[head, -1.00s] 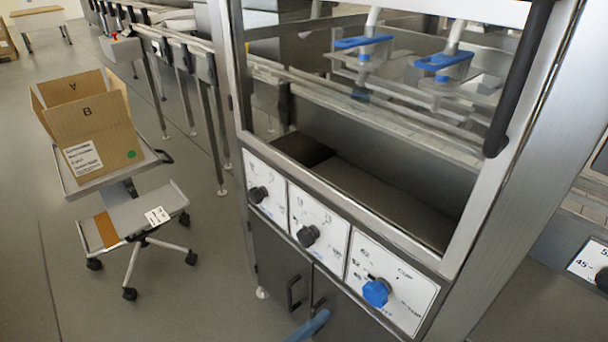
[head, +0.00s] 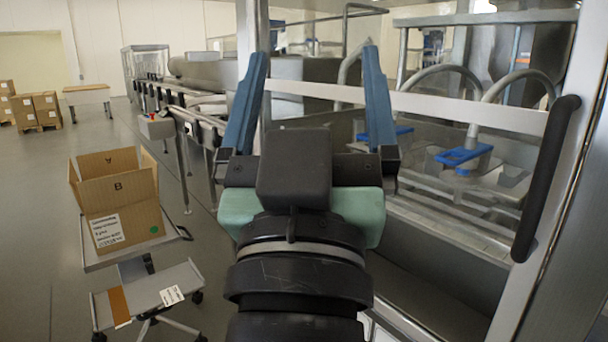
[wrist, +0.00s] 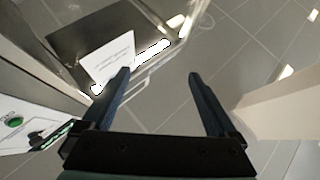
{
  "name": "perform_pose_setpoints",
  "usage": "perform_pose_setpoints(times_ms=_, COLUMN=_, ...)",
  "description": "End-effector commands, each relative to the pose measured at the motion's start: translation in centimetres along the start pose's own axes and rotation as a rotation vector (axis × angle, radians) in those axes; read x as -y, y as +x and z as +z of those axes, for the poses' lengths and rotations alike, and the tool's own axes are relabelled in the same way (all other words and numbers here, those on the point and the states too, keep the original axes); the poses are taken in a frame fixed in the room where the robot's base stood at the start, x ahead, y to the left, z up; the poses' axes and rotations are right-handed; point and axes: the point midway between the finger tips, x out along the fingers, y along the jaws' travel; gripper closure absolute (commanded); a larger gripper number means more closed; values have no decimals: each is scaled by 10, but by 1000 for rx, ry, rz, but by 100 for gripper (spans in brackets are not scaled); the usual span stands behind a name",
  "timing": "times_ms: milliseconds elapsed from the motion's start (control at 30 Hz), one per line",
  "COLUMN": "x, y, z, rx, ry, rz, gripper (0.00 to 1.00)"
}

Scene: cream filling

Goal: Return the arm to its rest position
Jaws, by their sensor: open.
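My gripper (head: 310,85) is raised in the middle of the head view, in front of the machine. Its two blue fingers point upward in the picture and stand wide apart. Nothing is between them. In the wrist view my gripper (wrist: 158,82) is also open and empty, with grey tiled floor beyond the fingers. My dark wrist and forearm hide part of the machine's front in the head view, including most of its control panels.
The metal filling machine (head: 440,285) with a black handle (head: 545,180) stands close on the right. An open cardboard box (head: 122,205) sits on a wheeled cart at the left. A conveyor (head: 190,115) runs behind. Grey floor (head: 35,230) is clear at far left.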

Motion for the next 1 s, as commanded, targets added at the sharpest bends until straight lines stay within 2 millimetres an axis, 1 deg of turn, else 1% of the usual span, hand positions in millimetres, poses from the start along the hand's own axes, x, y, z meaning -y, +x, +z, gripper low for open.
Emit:
perform_pose_setpoints(times_ms=33, x=-4, y=-7, z=-41, rx=-104, ry=64, rz=-19, gripper=7)
perform_pose_setpoints(times_ms=67, x=-5, y=-13, z=-63, rx=-162, ry=102, rz=-35, gripper=7)
perform_pose_setpoints(times_ms=100, x=-5, y=-8, z=-88, rx=-197, ry=132, rz=-50, gripper=7)
perform_pose_setpoints(times_ms=133, x=-5, y=6, z=-96, rx=-180, ry=126, rz=-49, gripper=7)
perform_pose_setpoints(times_ms=200, x=-6, y=20, z=-113, rx=-175, ry=122, rz=-48, gripper=7)
perform_pose_setpoints(times_ms=600, x=-12, y=94, z=-208, rx=-169, ry=120, rz=-48, gripper=7)
perform_pose_setpoints(times_ms=700, x=-14, y=110, z=-228, rx=-168, ry=119, rz=-49, gripper=7)
perform_pose_setpoints(times_ms=833, x=-15, y=124, z=-246, rx=-168, ry=119, rz=-49, gripper=7)
perform_pose_setpoints(times_ms=1000, x=-15, y=130, z=-254, rx=-167, ry=119, rz=-49, gripper=7)
